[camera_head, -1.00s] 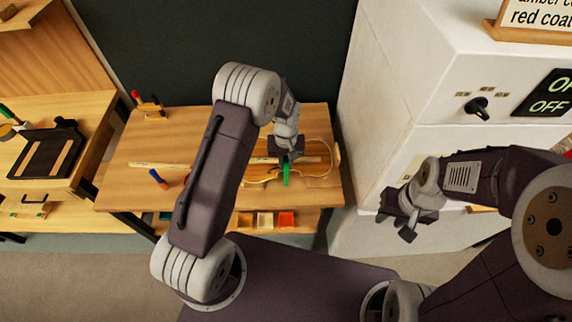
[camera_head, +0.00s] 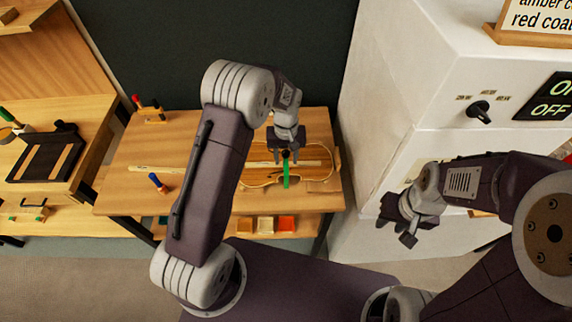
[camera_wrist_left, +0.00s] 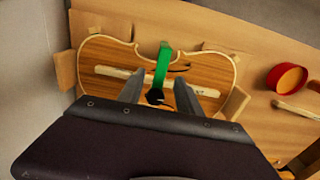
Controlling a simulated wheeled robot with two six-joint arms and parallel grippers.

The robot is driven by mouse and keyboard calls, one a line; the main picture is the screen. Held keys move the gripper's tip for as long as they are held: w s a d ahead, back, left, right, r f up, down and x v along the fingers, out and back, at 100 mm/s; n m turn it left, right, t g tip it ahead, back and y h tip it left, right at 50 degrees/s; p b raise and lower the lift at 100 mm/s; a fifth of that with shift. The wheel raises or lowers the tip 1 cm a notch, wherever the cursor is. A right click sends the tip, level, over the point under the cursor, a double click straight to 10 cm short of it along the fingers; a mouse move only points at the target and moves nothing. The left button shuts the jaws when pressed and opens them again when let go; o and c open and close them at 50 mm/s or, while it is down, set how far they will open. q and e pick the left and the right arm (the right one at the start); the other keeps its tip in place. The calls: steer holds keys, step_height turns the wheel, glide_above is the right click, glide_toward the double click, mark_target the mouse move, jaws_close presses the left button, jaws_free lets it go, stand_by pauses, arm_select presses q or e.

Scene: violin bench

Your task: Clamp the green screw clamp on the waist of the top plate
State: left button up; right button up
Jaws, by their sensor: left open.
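The violin top plate (camera_head: 262,177) lies on the wooden bench, and it also shows in the left wrist view (camera_wrist_left: 205,70). The green screw clamp (camera_head: 286,177) stands across the plate's narrow waist, with its green frame (camera_wrist_left: 162,65) at the waist edge. Its dark knob (camera_wrist_left: 155,97) shows between my left fingers. Whether its jaws press on the wood cannot be told. My left gripper (camera_wrist_left: 158,93) is open, with one finger on each side of the knob and no visible grip; it is above the clamp in the head view (camera_head: 287,150). My right gripper (camera_head: 398,225) is open and empty, away from the bench.
A light wooden strip (camera_wrist_left: 115,73) runs along the plate. Blocks (camera_wrist_left: 233,103) sit around its edge. A red round container (camera_wrist_left: 287,77) stands nearby. A blue-and-red tool (camera_head: 157,181) lies on the bench's left side. A white cabinet (camera_head: 375,130) stands to the right.

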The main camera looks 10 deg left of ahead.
mark_target(286, 164)
arm_select(q)
step_height(286, 164, up, 4)
steer(key=shift+r, duration=0.2)
stand_by(0.6)
steer(key=s+a+r+t, duration=0.1)
steer(key=s+a+r, duration=0.2)
steer(key=s+r, duration=0.35)
steer(key=s+a+f+m, duration=0.1)
steer(key=s+f+m, duration=0.2)
steer(key=s, duration=0.8)
steer(key=shift+s+a+f, duration=0.15)
steer(key=shift+s+f, duration=0.15)
steer(key=shift+s, duration=0.1)
steer(key=shift+s, duration=0.1)
stand_by(2.0)
